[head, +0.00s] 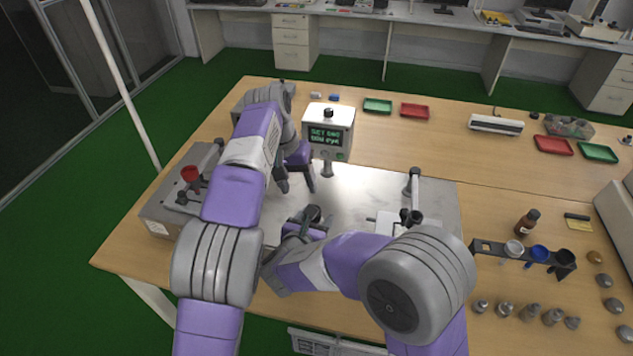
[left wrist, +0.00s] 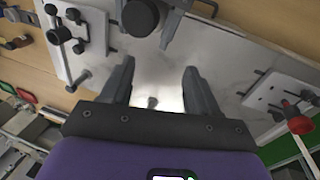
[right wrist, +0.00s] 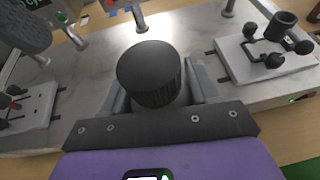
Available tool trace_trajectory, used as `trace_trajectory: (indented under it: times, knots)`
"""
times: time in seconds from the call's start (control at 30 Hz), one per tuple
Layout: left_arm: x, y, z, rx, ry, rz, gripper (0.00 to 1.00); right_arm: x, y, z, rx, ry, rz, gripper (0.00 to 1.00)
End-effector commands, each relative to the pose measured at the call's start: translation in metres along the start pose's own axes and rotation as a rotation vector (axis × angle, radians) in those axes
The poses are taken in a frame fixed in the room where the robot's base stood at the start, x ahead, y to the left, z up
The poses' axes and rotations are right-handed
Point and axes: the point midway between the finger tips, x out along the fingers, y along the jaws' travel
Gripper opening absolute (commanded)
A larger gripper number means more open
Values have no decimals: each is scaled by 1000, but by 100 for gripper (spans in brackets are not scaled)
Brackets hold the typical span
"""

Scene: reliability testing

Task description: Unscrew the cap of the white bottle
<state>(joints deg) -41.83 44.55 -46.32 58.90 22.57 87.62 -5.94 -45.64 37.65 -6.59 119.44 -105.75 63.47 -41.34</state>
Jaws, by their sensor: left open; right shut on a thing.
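A black, ribbed, round cap (right wrist: 155,75) stands between my right gripper's fingers in the right wrist view. It also shows at the top of the left wrist view (left wrist: 140,17) and as a small dark shape in the head view (head: 312,213). The white bottle body is hidden beneath it. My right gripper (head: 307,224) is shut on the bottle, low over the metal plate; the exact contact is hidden. My left gripper (head: 297,187) is open and empty, apart from the cap and farther back in the head view. Its two fingers show spread in the left wrist view (left wrist: 158,68).
A metal plate (head: 350,188) covers the table's middle. A display box (head: 328,130) stands behind the grippers. A fixture with a red knob (head: 190,174) is at left, and a white-based fixture (head: 385,225) at right. A rack (head: 488,247) and brown bottle (head: 528,222) stand farther right.

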Motion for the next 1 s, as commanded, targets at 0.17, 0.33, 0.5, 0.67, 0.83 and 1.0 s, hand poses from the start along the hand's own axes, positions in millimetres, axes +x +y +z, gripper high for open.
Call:
trace_trajectory:
  times: [0.17,0.33,0.5,0.67,0.83,1.0]
  knots:
    - [-26,45,26,65,-33,-132,60,0,0,0,1,-1,0,0]
    - [-35,58,38,68,-44,-197,60,0,0,1,1,-1,0,0]
    - [-24,58,40,66,-48,-207,60,0,0,0,1,-1,0,0]
    - [-1,53,41,66,-50,-207,60,0,0,0,1,-1,0,0]
    - [23,48,42,66,-47,-206,60,0,0,1,1,-1,0,0]
    - [38,44,42,65,-46,-205,60,0,0,1,1,-1,0,0]
